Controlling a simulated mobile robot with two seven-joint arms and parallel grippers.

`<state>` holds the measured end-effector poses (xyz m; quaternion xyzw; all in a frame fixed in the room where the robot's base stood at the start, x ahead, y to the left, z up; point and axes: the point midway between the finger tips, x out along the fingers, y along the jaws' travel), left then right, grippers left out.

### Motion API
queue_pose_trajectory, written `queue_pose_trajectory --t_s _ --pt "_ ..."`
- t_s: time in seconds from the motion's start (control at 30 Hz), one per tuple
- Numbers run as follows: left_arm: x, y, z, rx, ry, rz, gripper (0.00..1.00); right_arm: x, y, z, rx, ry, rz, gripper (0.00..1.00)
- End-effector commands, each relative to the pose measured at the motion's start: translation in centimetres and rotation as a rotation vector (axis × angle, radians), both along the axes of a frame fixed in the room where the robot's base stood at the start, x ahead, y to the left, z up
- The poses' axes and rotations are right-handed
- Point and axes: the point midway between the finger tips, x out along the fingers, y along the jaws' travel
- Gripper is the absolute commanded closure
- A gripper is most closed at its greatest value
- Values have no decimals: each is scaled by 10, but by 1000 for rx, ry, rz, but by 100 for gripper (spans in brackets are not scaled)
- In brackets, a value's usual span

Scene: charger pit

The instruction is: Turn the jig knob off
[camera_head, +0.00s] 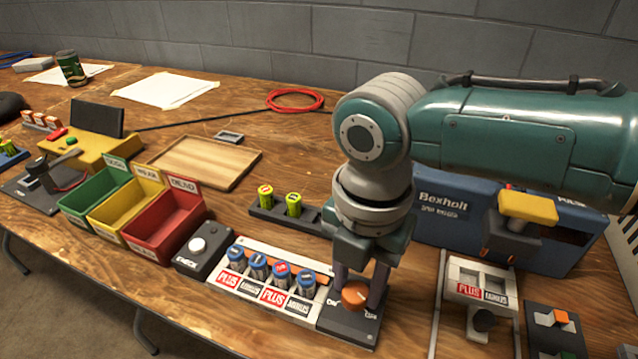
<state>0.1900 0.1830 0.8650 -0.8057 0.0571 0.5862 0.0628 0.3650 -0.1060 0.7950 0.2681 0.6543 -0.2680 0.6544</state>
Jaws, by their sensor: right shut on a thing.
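The jig knob (355,294) is orange and round, on a dark plate (349,328) with small white lettering at the right end of the battery jig. My right gripper (359,290) points down over it, its two fingers around the knob's sides and shut on it. The jig (240,287) holds several blue-topped batteries (258,266) in a row above red PLUS and white MINUS labels. The lettering by the knob is partly hidden by the fingers, and its exact setting is hard to read. My left gripper is not in view.
A black box with a white button (197,244) sits left of the jig. Green, yellow and red bins (165,223) stand further left. A dark rack with two green cells (293,204) is behind. A blue Bexholt unit (455,222) and a PLUS/MINUS fixture (480,291) stand right.

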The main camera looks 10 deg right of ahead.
Motion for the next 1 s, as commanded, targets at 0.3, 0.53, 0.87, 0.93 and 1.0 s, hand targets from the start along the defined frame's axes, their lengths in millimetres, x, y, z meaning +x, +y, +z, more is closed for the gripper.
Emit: queue_pose_trajectory --t_s 0.3,0.53,0.87,0.93,1.0 --pt "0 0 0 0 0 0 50 0 1 1 3 0 6 100" --pt "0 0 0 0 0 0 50 0 1 1 1 0 5 37" --pt "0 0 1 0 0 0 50 0 0 2 0 0 3 28" --pt "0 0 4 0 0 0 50 0 0 7 1 -1 3 28" --pt "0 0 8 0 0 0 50 1 0 17 1 -2 4 28"
